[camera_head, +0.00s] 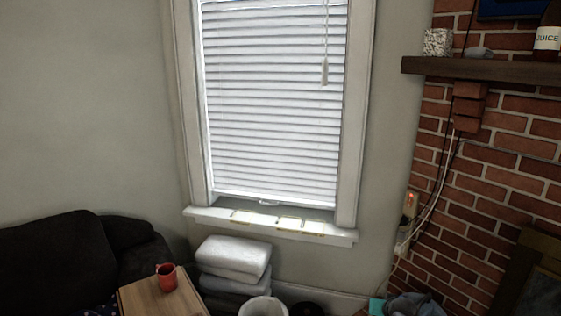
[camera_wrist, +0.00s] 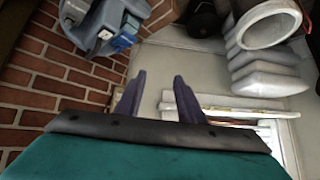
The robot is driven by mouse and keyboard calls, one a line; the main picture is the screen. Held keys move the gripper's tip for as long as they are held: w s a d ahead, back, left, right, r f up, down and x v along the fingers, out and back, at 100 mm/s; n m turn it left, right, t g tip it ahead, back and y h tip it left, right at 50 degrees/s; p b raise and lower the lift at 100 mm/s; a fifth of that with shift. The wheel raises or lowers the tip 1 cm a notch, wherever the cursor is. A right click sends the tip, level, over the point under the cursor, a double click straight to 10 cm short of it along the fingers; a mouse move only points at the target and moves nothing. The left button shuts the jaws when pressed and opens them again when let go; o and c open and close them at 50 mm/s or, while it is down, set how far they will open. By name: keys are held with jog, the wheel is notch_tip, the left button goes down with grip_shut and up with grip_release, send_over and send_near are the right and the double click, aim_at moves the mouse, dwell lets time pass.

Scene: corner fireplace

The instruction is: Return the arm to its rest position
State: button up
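My gripper (camera_wrist: 160,76) shows in the wrist view with its two dark fingers apart and nothing between them. Its teal and black body fills the bottom of that view. Behind the fingers are the pale wall and the white window sill (camera_wrist: 215,102), with no contact visible. The arm cannot be made out in the head view, so its overall pose is hidden.
A red mug (camera_head: 167,277) stands on a wooden table (camera_head: 140,297) beside a dark sofa (camera_head: 55,262). Folded cloths (camera_head: 234,258) and a white bin (camera_head: 263,307) are below the window. A brick fireplace with a wooden mantel (camera_head: 480,69) is on the right.

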jog(key=s+a+f+n+g+y, duration=0.1)
jog(key=s+a+f+g, duration=0.1)
jog(key=s+a+f, duration=0.5)
jog(key=s+a+f+n+g, duration=0.1)
jog(key=s+a+f+g, duration=0.25)
jog(key=s+f, duration=0.4)
jog(key=s+a+f+g+y, duration=0.15)
jog(key=s+a+f, duration=0.3)
jog(key=f, duration=0.55)
jog(key=s+a+f+g, duration=0.1)
jog(key=s+f+g, duration=0.2)
jog(key=s, duration=0.8)
jog(key=s+a+f+g+h, duration=0.1)
jog(key=s+g, duration=0.3)
jog(key=s, duration=0.7)
jog(key=shift+s+a+f+n, duration=0.15)
jog(key=shift+s+f+n, duration=0.15)
jog(key=shift+f, duration=0.6)
jog(key=shift+c, duration=0.5)
